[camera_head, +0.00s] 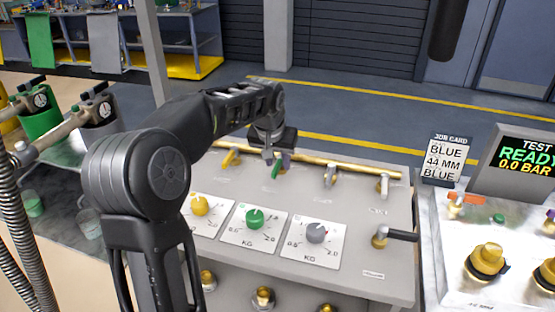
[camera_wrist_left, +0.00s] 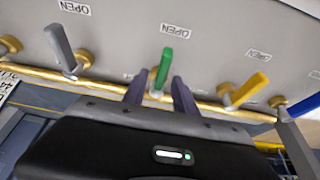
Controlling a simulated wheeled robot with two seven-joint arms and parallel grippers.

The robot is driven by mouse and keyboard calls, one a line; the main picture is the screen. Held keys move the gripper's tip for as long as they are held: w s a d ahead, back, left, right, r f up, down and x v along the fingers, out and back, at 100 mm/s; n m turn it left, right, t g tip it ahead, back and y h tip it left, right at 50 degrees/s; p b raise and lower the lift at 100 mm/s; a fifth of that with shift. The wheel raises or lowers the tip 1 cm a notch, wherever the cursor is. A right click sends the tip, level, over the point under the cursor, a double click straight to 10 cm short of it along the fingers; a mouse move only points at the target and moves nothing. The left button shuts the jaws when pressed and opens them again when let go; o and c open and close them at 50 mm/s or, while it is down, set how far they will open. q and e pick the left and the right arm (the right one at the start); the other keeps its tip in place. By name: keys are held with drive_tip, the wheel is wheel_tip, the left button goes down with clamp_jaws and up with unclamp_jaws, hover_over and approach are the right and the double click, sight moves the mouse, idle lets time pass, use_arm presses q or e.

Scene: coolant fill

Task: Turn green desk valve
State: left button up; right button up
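The green desk valve is a short green lever (camera_head: 276,169) on a brass fitting along the brass pipe at the back of the grey desk. In the left wrist view the green lever (camera_wrist_left: 166,66) points away from the pipe, toward an OPEN label. My left gripper (camera_head: 274,152) is over the pipe at this valve. In the wrist view its two dark fingers (camera_wrist_left: 157,88) are apart, one on each side of the lever's base. Whether they touch it I cannot tell. My right gripper is not in view.
A yellow lever (camera_head: 230,157) and a grey lever (camera_head: 329,175) flank the green one on the pipe (camera_head: 352,169). Yellow, green (camera_head: 255,217) and grey dials sit on the desk top (camera_head: 345,205). A black-handled tap (camera_head: 401,235) is at its right edge. A job card (camera_head: 445,160) stands beyond.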

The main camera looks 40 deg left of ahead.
use_arm(q)
clamp_jaws()
idle(0.3)
idle(1.1)
